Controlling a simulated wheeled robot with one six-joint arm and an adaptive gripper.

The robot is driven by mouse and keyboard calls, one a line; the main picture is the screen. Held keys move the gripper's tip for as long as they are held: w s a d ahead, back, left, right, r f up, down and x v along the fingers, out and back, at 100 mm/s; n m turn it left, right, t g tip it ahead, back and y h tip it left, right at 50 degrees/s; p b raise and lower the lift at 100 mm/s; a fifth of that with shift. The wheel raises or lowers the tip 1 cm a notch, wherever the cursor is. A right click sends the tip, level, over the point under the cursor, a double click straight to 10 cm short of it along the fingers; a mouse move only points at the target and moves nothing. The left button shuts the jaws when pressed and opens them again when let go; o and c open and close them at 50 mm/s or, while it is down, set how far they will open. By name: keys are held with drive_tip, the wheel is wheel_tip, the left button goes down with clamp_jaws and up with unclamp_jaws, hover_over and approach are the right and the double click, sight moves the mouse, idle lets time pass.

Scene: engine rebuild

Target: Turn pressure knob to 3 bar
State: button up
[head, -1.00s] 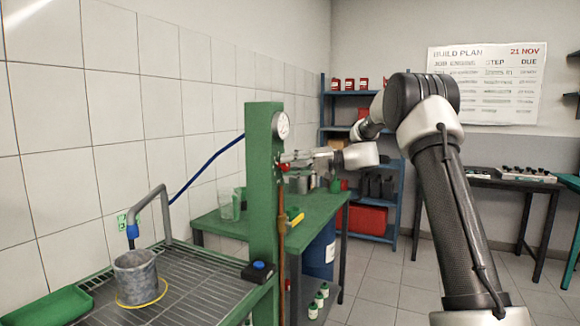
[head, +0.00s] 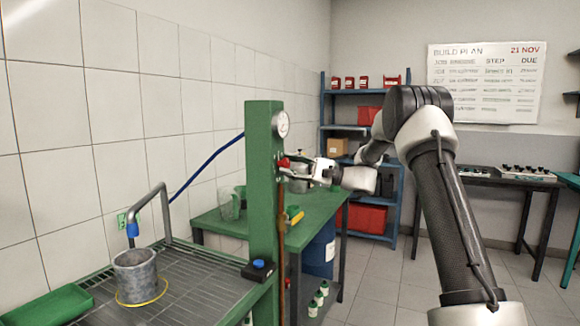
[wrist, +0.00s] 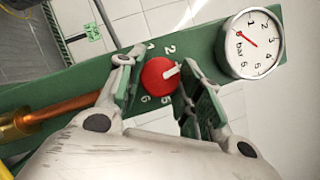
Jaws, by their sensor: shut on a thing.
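The red pressure knob (wrist: 158,78) with a white pointer sits on a green post (head: 264,210). In the wrist view my gripper (wrist: 157,64) has one finger on each side of the knob and is shut on it. The pointer slants up and right, past the printed 2 towards the right finger. The 1, 2, 5 and 6 show around the knob; the finger seems to cover the marks between 2 and 5. A round gauge (wrist: 252,44) marked bar has a red needle pointing up and left; its exact reading is unclear. In the head view the knob (head: 284,162) is small.
A copper pipe (wrist: 55,112) runs to the post beside my left finger. A green bench (head: 318,215) with containers stands behind the post. A wash grate (head: 190,285) with a grey bucket (head: 135,275) is at left. Floor at right is open.

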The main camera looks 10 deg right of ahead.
drive_tip(key=shift+f+m+t, duration=0.15)
drive_tip(key=shift+m+t, duration=0.25)
drive_tip(key=shift+m, duration=0.9)
drive_tip(key=shift+y, duration=0.3)
drive_tip(key=o, duration=1)
drive_tip(key=shift+o, duration=0.2)
drive_tip(key=shift+s, duration=0.1)
drive_tip(key=v, duration=1.2)
